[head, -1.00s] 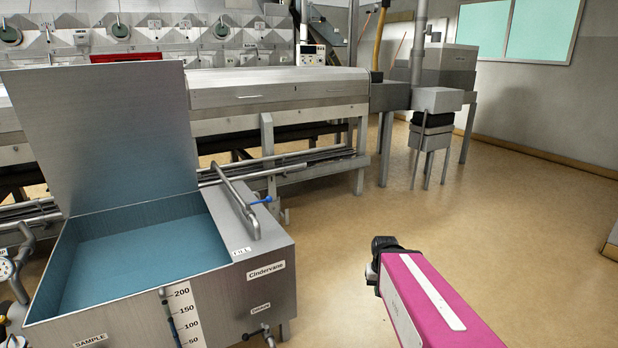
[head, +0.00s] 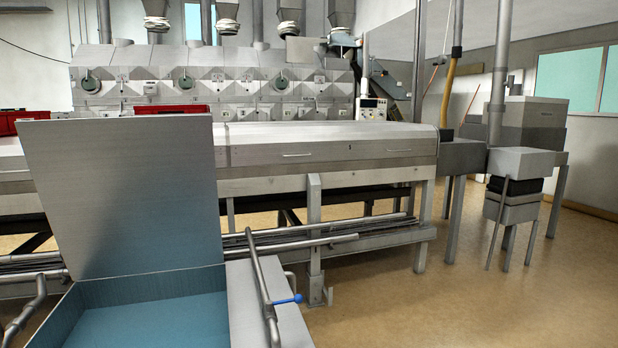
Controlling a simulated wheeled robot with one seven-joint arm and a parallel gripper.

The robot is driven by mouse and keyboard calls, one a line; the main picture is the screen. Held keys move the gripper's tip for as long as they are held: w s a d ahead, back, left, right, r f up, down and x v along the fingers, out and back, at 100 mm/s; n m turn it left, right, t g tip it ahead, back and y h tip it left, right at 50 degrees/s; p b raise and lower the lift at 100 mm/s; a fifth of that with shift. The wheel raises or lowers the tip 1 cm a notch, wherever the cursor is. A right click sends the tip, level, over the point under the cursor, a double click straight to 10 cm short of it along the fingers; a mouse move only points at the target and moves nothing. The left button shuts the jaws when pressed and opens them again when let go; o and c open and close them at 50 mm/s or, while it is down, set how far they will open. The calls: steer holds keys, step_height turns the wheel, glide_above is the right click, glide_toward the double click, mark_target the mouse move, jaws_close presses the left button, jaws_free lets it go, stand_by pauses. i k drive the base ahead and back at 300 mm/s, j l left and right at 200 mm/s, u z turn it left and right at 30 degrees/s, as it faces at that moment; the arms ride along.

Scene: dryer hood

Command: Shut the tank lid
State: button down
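The tank lid (head: 125,195) is a flat grey metal panel. It stands open, nearly upright, at the back edge of the tank (head: 268,318) in the lower left of the head view. The tank's inside is blue, and its front is cut off by the bottom of the picture. A bent pipe (head: 262,285) with a blue-handled valve (head: 288,299) runs along the tank's right top. My gripper is not in view.
A long grey machine bench (head: 330,150) stands behind the tank, with metal pipes (head: 300,243) low in front of it. A grey box on legs (head: 518,163) stands at the right. The tan floor (head: 450,305) right of the tank is clear.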

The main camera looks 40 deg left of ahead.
mark_target(118, 196)
steer(key=i+u, duration=0.25)
steer(key=i, duration=0.3)
steer(key=i+l+u, duration=0.25)
steer(key=i, duration=0.3)
steer(key=i+j+u, duration=0.15)
steer(key=i+u, duration=0.65)
steer(key=i+l+u, duration=0.1)
steer(key=i+u, duration=0.3)
steer(key=i+l+u, duration=0.25)
steer(key=i+u, duration=0.15)
